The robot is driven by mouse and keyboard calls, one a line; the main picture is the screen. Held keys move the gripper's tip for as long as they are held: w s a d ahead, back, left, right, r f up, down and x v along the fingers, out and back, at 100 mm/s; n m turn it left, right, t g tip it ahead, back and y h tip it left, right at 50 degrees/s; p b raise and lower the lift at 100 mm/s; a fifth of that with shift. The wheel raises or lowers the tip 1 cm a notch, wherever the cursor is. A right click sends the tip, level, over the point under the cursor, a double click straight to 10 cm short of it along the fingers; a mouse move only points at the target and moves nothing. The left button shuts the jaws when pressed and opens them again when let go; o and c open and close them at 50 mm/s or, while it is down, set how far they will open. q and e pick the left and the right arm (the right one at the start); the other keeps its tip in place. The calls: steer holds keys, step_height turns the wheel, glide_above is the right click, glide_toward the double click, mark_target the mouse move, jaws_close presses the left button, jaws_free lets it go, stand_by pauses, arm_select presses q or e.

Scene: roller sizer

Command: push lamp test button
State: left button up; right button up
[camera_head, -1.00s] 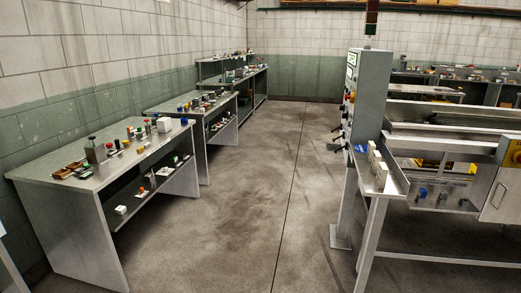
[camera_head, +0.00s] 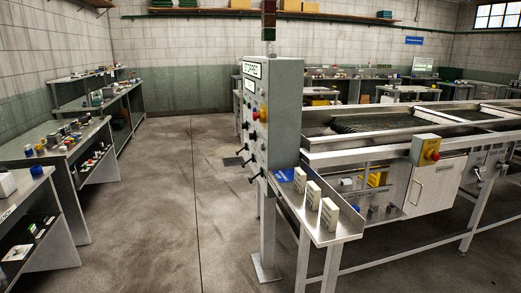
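The grey control cabinet (camera_head: 286,112) stands on a post near the middle of the view. Its front panel (camera_head: 252,118) faces left and is seen at a steep angle. The panel carries a display at the top, a yellow and red knob (camera_head: 260,114), and several small buttons and dark levers. I cannot tell which of these is the lamp test button. A signal tower (camera_head: 269,20) with a dark red part rises above the cabinet. Neither of my grippers shows in this view.
A tray (camera_head: 318,222) with white boxes (camera_head: 329,214) juts out in front of the cabinet. The roller machine (camera_head: 400,140) extends right, with a red stop button on a yellow box (camera_head: 426,150). Workbenches (camera_head: 60,160) line the left. The floor (camera_head: 170,220) between is clear.

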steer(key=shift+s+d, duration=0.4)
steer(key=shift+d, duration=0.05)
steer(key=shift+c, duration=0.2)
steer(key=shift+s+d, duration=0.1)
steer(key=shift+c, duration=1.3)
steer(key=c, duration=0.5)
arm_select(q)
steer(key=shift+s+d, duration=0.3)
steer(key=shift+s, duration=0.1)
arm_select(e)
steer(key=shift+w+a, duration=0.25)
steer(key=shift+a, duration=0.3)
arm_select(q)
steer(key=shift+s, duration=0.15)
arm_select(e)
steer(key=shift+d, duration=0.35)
